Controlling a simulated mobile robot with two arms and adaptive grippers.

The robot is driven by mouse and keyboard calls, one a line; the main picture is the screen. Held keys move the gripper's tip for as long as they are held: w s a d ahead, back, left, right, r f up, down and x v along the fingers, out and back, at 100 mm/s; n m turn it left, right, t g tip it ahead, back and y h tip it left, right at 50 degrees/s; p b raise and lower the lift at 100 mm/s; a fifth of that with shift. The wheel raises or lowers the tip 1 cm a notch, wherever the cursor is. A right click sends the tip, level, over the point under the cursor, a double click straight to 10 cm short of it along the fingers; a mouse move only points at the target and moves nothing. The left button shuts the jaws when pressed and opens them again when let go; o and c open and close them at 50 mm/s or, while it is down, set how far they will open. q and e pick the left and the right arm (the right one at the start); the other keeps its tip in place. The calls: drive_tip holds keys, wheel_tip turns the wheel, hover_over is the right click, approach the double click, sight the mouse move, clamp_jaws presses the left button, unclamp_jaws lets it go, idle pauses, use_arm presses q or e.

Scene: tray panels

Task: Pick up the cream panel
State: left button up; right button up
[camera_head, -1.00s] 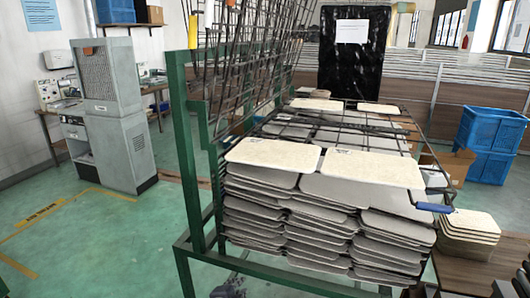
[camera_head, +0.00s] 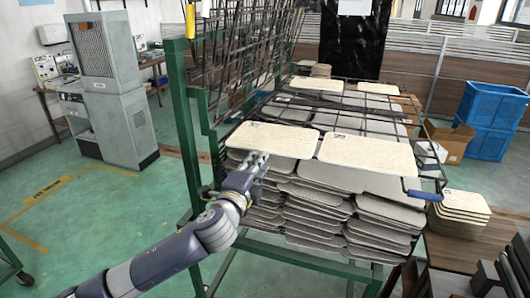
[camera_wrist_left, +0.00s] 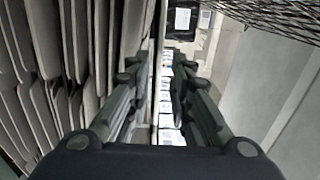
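Two cream panels lie side by side on the front of the stacked grey panels, the left one (camera_head: 272,139) and the right one (camera_head: 370,153). My left gripper (camera_head: 258,162) reaches in from the lower left, with its tips at the front edge of the left cream panel. In the left wrist view its two fingers (camera_wrist_left: 159,82) stand apart, with a thin edge-on strip between them. I cannot tell whether they touch that strip. Two more cream panels lie farther back, one at the left (camera_head: 318,84) and one at the right (camera_head: 379,88). My right gripper is not in view.
A green frame (camera_head: 190,130) with a wire rack (camera_head: 245,50) stands at the left of the stack. A blue-handled bar (camera_head: 425,195) is at its right. Cream-topped panels (camera_head: 460,212) are stacked at the right. Blue crates (camera_head: 492,105) stand behind. The floor at the left is open.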

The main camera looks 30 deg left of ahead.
use_arm(q)
drive_tip(key=shift+x, duration=2.85)
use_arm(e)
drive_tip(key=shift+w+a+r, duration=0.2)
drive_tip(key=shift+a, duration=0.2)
use_arm(q)
drive_tip(key=c, duration=0.5)
clamp_jaws()
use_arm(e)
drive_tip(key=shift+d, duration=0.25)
use_arm(q)
drive_tip(key=shift+r, duration=0.1)
